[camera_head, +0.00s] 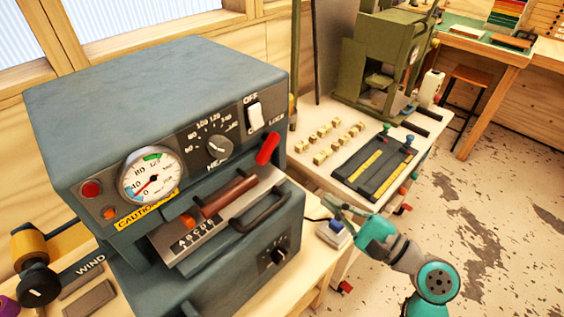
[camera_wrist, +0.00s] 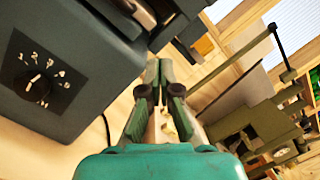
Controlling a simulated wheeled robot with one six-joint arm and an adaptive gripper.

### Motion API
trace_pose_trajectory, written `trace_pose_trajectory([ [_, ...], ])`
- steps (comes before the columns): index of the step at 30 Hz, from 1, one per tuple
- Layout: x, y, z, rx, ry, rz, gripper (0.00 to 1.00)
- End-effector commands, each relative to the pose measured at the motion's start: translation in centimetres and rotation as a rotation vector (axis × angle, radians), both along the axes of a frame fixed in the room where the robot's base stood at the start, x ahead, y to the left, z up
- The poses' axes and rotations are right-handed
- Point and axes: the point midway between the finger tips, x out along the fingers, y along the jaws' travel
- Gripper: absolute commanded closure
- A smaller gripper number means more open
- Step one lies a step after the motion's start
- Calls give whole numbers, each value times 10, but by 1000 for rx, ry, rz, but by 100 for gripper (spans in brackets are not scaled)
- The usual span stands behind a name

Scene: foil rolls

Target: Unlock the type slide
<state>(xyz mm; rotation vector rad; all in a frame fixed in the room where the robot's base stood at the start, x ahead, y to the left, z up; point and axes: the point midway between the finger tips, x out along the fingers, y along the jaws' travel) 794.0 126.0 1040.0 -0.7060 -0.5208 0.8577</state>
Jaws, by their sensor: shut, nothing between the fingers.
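The blue-grey machine (camera_head: 150,90) fills the left of the head view. The type slide (camera_head: 185,248), a plate with a row of letters, sits in its front opening, with a black loop handle (camera_head: 260,210) at its right. A red lever (camera_head: 267,149) sticks out under the LOCK label and leans up to the right. My gripper (camera_head: 332,205) is right of the machine, apart from the slide handle and lever. In the wrist view its fingers (camera_wrist: 160,68) are together, with nothing between them. The machine's side and lower dial (camera_wrist: 42,85) show at left there; the red lever is not clear.
A small device with a blue top (camera_head: 334,232) stands beside the machine under my gripper. The neighbouring bench holds several tan blocks (camera_head: 325,140), a dark tray (camera_head: 350,178) with yellow strips and a green press (camera_head: 385,65). Open floor (camera_head: 480,210) lies at right.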

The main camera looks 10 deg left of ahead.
Motion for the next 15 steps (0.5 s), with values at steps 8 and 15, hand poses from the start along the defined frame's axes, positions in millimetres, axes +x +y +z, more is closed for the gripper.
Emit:
trace_pose_trajectory([
  [8, 2, 4, 33, 54, 14, 116, 100],
  [15, 1, 4, 34, 55, 15, 117, 100],
])
